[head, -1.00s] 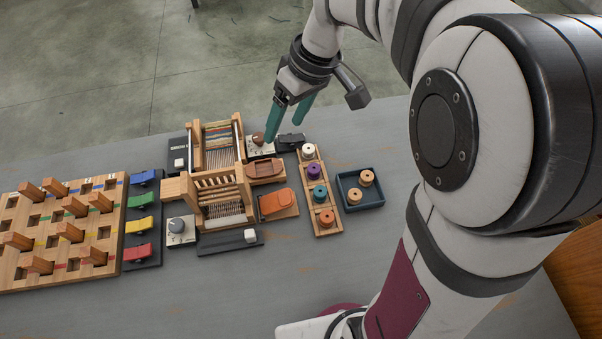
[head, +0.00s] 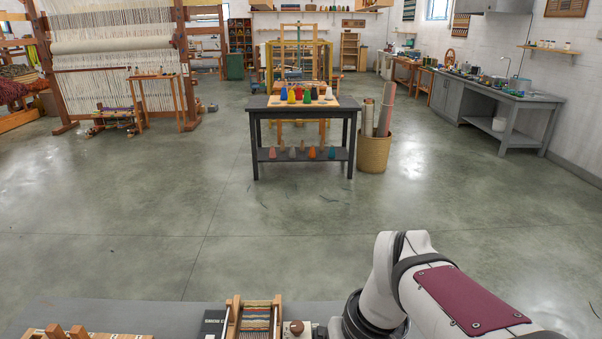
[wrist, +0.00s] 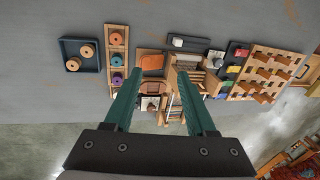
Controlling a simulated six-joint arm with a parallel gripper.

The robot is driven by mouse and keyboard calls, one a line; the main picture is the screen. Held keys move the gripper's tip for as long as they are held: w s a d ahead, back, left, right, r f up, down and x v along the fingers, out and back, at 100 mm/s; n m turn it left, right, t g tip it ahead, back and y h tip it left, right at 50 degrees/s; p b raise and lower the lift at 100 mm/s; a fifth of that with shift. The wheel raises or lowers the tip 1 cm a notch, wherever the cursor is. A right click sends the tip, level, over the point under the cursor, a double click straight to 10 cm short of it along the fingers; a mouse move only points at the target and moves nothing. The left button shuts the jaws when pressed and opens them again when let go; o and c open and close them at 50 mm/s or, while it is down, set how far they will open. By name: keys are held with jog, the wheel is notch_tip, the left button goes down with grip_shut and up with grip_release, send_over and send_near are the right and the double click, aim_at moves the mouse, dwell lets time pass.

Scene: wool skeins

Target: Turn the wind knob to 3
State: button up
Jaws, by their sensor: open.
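A round brown knob (head: 296,327) on a pale panel shows at the bottom edge of the head view, right of the small wooden loom (head: 255,316). In the wrist view the brown knob's panel (wrist: 150,103) lies between my gripper's fingers, farther down than the tips. A second, grey knob (wrist: 213,56) sits on a pale panel on the loom's other side. I cannot read which knob is the wind knob or any numbers. My gripper (wrist: 161,71) is open and empty, its teal fingers apart above the table. The head view does not show the gripper.
The wrist view shows a blue tray (wrist: 66,54) with spools, a wooden spool rack (wrist: 107,68), an orange piece (wrist: 152,62) and a pegboard (wrist: 293,52) with several pegs. A dark table (head: 299,113) stands far off.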

jog(key=w+a+n+h, duration=0.1)
jog(key=w+a+n, duration=0.15)
jog(key=w, duration=1.05)
jog(key=n+h, duration=0.1)
jog(key=n, duration=0.2)
send_over(297, 325)
notch_tip(297, 325, down, 4)
jog(key=f, duration=0.1)
notch_tip(297, 325, down, 15)
jog(key=shift+r, duration=0.1)
jog(key=shift+f, duration=0.5)
jog(key=shift+c, duration=0.4)
